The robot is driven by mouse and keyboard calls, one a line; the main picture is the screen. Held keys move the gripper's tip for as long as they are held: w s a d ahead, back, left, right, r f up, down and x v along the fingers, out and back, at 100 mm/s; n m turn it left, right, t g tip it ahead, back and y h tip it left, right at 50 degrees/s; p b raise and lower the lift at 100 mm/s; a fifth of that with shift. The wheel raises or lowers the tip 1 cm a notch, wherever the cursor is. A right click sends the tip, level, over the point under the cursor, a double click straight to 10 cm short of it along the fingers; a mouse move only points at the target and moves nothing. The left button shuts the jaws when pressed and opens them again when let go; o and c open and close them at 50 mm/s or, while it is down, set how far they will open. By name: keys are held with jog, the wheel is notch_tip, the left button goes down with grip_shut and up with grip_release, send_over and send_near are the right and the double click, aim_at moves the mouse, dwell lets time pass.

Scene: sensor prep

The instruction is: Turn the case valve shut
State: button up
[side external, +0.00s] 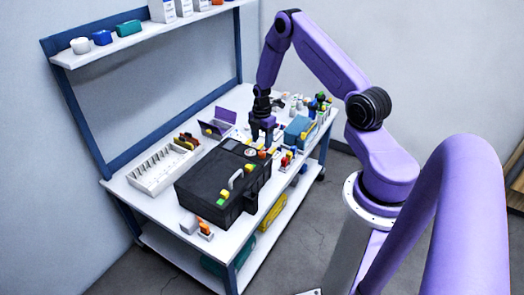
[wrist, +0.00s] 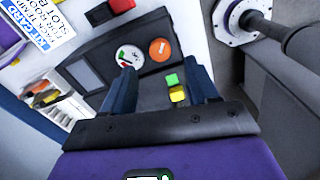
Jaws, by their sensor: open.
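The black case (side external: 205,180) lies on the white workbench, and part of its dark panel (wrist: 98,66) shows in the wrist view. A round orange valve knob (wrist: 160,49) with a slot mark sits on this panel, beside a round white gauge (wrist: 129,57) with a red and green dial. The knob also shows small in the side view (side external: 262,154). My gripper (side external: 263,138) is above the far end of the case. In the wrist view my gripper (wrist: 161,72) has its two blue fingers spread apart with nothing held, and the knob appears beyond the fingertips.
Green and yellow blocks (wrist: 174,87) show between my fingers in the wrist view. A white compartment tray (side external: 160,170) stands left of the case. A purple laptop-like item (side external: 219,122) and a teal box (side external: 297,130) stand behind. Small coloured parts crowd the bench's right side.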

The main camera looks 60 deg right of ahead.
aim_at(262, 153)
jog(key=shift+f, duration=3)
jog(key=c, duration=1)
